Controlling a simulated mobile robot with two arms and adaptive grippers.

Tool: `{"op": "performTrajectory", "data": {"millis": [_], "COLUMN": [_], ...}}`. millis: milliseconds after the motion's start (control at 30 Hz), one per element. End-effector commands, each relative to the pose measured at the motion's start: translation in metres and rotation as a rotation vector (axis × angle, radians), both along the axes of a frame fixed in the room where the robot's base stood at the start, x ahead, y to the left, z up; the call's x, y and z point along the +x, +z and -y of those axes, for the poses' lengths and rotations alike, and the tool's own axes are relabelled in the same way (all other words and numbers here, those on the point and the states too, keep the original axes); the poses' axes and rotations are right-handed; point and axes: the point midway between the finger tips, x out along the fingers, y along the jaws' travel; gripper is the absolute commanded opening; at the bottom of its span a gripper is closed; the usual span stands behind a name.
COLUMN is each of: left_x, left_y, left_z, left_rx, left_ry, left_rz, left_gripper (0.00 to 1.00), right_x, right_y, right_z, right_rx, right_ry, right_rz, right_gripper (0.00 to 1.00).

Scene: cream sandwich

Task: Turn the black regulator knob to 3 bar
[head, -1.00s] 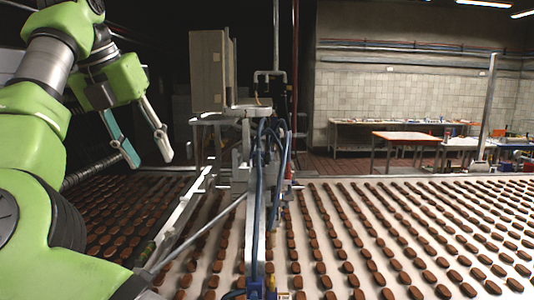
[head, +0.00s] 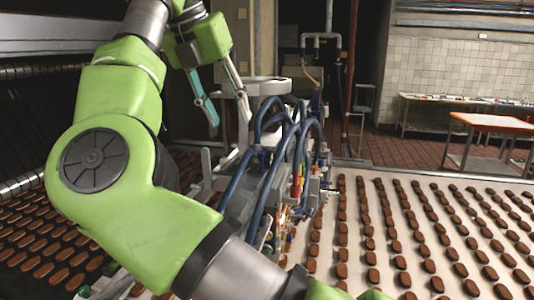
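My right gripper (head: 230,118) hangs fingers-down in the upper middle of the head view, with one teal and one grey finger spread apart and nothing visible between them. It appears just left of the upper part of the machine (head: 268,86) with blue hoses; I cannot tell how far apart they are in depth. I cannot make out the black regulator knob or any gauge; my green arm covers much of the left and lower middle. My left gripper is not in view.
Blue hoses (head: 246,176) loop over the machine's crowded fittings. A conveyor belt (head: 328,250) with rows of brown biscuits runs on the right, and more biscuits lie at left. An orange-topped table (head: 492,123) stands behind at right.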

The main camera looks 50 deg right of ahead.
Motion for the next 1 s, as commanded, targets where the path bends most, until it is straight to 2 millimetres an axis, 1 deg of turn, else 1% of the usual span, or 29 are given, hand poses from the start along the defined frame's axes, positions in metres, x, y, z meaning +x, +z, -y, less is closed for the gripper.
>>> {"op": "performTrajectory", "data": {"millis": [33, 167, 300, 433, 700, 900, 1000], "left_x": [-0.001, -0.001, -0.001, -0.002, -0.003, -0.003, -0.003], "left_y": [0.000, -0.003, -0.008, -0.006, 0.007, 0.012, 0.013], "left_z": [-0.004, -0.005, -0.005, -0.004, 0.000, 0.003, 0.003], "left_rx": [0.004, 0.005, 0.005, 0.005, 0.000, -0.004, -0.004], "left_ry": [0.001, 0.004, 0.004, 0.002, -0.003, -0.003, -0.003], "left_rz": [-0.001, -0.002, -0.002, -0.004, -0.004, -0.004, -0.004], "left_gripper": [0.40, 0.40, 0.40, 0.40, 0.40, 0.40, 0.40], "right_x": [0.000, 0.000, 0.000, 0.000, 0.001, 0.002, 0.002], "right_y": [-0.001, -0.010, -0.033, -0.057, -0.101, -0.121, -0.124], "right_z": [0.000, 0.004, 0.014, 0.026, 0.047, 0.056, 0.058], "right_rx": [0.000, 0.002, 0.001, 0.000, 0.002, 0.000, 0.000], "right_ry": [0.000, -0.002, -0.006, -0.006, -0.003, -0.001, 0.000], "right_rz": [0.000, -0.002, -0.003, -0.004, -0.002, -0.001, 0.000], "right_gripper": [0.40, 0.40, 0.40, 0.40, 0.40, 0.40, 0.40]}}
